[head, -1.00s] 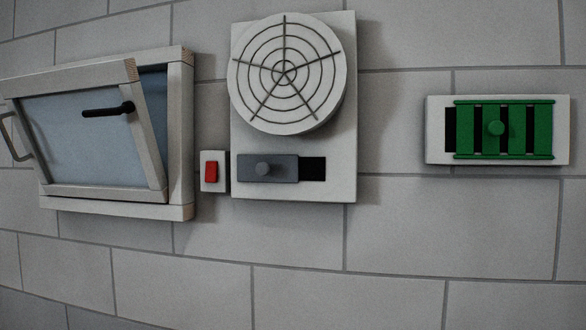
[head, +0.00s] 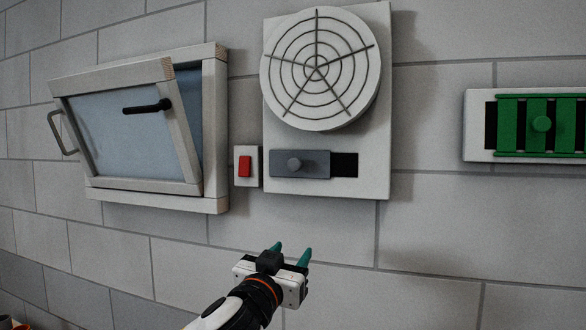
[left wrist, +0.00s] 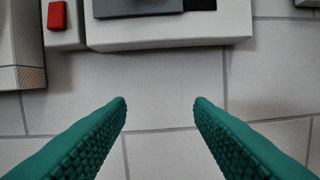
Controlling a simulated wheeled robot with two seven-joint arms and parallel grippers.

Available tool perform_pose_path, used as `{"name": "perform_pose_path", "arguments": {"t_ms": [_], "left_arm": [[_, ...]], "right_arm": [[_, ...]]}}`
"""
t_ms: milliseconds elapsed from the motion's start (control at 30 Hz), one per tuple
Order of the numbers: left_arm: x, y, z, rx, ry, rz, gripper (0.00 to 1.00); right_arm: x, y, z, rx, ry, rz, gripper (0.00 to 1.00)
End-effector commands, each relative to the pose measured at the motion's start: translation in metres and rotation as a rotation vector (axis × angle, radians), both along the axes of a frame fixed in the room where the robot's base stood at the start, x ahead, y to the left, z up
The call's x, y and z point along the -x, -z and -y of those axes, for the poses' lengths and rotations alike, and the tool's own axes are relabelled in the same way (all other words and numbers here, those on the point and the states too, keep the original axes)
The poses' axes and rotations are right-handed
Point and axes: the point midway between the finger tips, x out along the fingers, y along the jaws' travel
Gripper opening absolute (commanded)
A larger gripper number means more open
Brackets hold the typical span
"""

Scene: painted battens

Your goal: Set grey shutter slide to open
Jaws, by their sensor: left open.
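The grey shutter slide (head: 300,163) with its round knob sits at the left of its slot in the lower part of the white fan panel (head: 377,120). A dark opening (head: 345,164) shows to its right. In the left wrist view the lower edge of the grey slide (left wrist: 135,8) shows at the top, and its knob is out of view. My left gripper (head: 291,254) is below the panel, open and empty, apart from the slide. Its green fingers (left wrist: 160,105) are spread in the left wrist view with bare wall between them. My right gripper is not in view.
A red switch (head: 245,167) is just left of the panel. A tilted-open window (head: 130,130) with a black handle is further left. A green slatted slide (head: 540,125) is at the right. The wall below the panel is clear.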

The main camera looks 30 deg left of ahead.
Motion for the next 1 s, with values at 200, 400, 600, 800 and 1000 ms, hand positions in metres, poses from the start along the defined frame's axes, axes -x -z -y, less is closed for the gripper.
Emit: {"name": "perform_pose_path", "arguments": {"t_ms": [200,400,600,800,1000], "left_arm": [[0.037,-0.094,-0.013,0.006,-0.010,0.216,0.48],[0.035,-0.112,-0.017,0.015,-0.009,0.246,0.48],[0.003,-0.129,-0.025,0.015,-0.012,0.244,0.48],[-0.033,-0.144,-0.033,0.014,-0.011,0.243,0.48],[-0.057,-0.151,-0.038,0.013,-0.010,0.244,0.48]], "right_arm": [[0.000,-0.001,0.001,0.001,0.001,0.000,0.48],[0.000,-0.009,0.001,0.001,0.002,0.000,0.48],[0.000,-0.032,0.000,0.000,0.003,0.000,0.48],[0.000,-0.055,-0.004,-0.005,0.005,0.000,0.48],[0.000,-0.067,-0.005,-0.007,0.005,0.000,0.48]]}}
